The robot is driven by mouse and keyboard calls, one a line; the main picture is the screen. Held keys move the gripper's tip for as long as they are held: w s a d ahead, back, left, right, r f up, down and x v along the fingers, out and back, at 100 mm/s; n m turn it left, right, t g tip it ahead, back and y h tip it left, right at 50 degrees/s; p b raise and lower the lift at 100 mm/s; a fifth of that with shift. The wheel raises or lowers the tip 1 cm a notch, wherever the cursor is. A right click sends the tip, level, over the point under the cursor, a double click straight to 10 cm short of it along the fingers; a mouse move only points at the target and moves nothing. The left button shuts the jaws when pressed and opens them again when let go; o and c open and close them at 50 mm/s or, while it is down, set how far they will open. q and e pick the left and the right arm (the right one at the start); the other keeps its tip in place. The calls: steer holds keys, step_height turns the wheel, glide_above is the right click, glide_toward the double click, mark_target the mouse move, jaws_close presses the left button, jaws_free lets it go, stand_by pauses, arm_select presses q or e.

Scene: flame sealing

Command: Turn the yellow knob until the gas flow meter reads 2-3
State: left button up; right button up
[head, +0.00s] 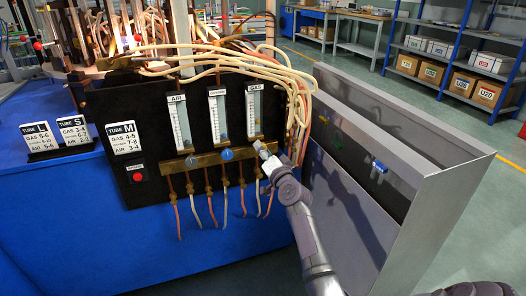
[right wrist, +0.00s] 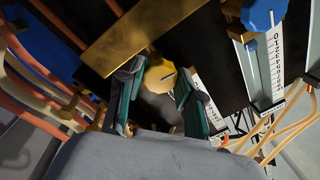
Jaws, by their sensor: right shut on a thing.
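The black panel (head: 150,185) carries three upright flow meters labelled AIR, a middle one with a small label, and GAS. The gas flow meter (head: 254,110) is the rightmost; its reading is too small to tell. The yellow knob (right wrist: 159,76) shows in the right wrist view, between the two finger pads of my right gripper (right wrist: 161,82). In the head view my right gripper (head: 263,150) is just below the gas meter and hides the knob. It is shut on the knob. My left gripper is in neither view.
A blue knob (head: 227,155) sits just left of my right gripper, on the brass bar. Thin hoses hang below the bar. A grey metal bin (head: 345,195) stands close to the right of my arm. A TUBE M card (head: 123,138) is on the panel.

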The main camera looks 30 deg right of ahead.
steer(key=o, duration=1.2)
steer(key=shift+c, duration=0.2)
steer(key=s+a, duration=0.2)
steer(key=s, duration=1)
steer(key=shift+f, duration=0.45)
steer(key=shift+w, duration=0.1)
